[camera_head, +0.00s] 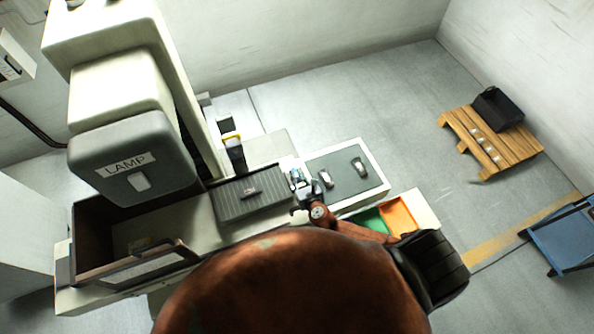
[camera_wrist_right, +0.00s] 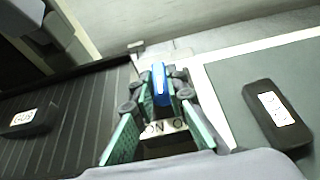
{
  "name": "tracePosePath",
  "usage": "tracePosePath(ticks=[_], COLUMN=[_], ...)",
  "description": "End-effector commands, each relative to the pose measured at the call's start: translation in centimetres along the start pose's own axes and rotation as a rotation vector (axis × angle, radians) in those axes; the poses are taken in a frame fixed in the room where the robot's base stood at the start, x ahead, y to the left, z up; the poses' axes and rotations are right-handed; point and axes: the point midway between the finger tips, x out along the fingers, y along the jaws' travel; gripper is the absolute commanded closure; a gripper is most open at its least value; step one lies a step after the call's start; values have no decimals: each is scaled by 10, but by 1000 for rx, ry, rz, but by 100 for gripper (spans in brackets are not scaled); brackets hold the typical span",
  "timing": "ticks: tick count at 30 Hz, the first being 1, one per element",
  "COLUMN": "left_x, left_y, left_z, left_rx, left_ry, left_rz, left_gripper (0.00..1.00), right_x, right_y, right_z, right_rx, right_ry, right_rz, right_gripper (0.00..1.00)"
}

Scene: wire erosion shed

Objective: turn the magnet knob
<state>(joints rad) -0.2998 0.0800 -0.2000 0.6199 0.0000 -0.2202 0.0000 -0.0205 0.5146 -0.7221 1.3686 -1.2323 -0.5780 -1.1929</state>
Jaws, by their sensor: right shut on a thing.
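The magnet knob (camera_wrist_right: 160,84) is a blue lever with a pale stripe, seen in the right wrist view above a pale plate (camera_wrist_right: 166,128) lettered "ON" and a partly hidden "O". My right gripper (camera_wrist_right: 160,92) is shut on the knob, with one jointed finger on each side of it. In the head view my right gripper (camera_head: 299,182) is between the ribbed dark plate and the grey-green panel, and it hides most of the knob. My left gripper is in neither view.
A machine head marked "LAMP" (camera_head: 135,165) overhangs the left side. The ribbed plate (camera_head: 235,208) bears a small labelled block. The grey-green panel (camera_head: 345,188) bears two dark labelled blocks. An orange and green tray (camera_head: 397,214) lies nearer. A pallet (camera_head: 505,150) stands on open floor.

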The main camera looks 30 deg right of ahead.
Motion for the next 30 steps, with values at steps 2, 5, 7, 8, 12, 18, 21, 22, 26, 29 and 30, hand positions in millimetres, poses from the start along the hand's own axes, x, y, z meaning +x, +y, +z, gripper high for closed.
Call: tracePosePath(ticks=[2, 5, 7, 8, 12, 18, 21, 22, 26, 29, 30], left_x=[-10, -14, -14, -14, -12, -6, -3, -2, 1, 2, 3], left_y=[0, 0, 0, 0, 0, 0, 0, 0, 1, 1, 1], left_z=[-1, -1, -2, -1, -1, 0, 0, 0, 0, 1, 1], left_rx=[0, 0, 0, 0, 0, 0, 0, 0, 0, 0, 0], left_ry=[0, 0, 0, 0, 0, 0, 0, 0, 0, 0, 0], left_rz=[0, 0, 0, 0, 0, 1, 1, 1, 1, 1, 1], left_gripper=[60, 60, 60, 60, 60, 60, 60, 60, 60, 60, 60], right_x=[-1, 0, 0, 1, 2, 4, 4, 4, 5, 5, 5], right_y=[4, 6, 7, 7, 9, 10, 11, 11, 11, 11, 11], right_z=[3, 2, 1, 1, 0, 0, 1, 1, 2, 2, 2], right_rx=[34, 72, 97, 108, 155, 217, 241, 248, 274, 287, 291], right_ry=[1, 1, 1, 1, 0, 0, -1, -1, -2, -2, -2], right_rz=[-68, -156, -217, -244, -363, -514, -576, -593, -653, -687, -697], right_gripper=[100, 100, 100, 100, 100, 100, 100, 100, 100, 100, 100])
